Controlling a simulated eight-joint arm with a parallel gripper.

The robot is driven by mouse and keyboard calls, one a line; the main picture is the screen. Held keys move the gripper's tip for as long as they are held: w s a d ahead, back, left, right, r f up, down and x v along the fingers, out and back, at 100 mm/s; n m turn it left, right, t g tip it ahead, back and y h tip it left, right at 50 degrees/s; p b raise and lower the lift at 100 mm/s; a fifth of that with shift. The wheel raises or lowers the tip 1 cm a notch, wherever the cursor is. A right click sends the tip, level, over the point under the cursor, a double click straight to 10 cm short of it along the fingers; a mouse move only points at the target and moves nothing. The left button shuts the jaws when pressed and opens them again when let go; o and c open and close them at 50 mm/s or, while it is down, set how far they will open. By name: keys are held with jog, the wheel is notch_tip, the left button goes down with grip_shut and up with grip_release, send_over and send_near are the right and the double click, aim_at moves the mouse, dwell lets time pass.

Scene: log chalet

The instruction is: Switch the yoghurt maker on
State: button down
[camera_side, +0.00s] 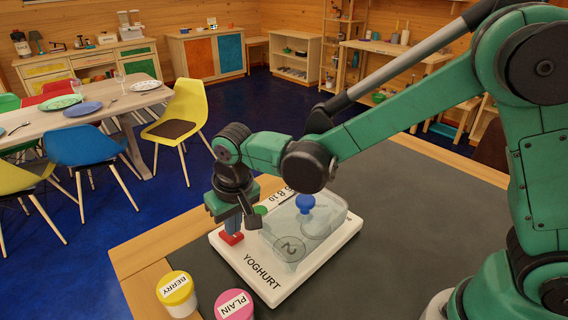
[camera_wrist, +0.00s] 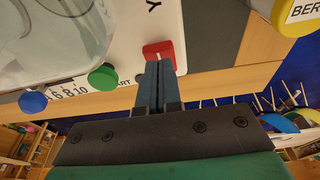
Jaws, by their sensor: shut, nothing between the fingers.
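The yoghurt maker is a white base (camera_side: 262,287) marked YOGHURT, lying on the dark table mat.
A yellow-lidded BERRY jar (camera_side: 175,285) and a pink-lidded PLAIN jar (camera_side: 234,304) stand in front of the base. The wooden table edge (camera_side: 150,250) is close on the left. The mat behind the yoghurt maker is clear.

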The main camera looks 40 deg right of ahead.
aim_at(236, 236)
jog(key=shift+f, duration=0.6)
jog(key=shift+r, duration=0.15)
jog(key=shift+r, duration=0.55)
dwell(0.4)
jog(key=shift+r, duration=2.5)
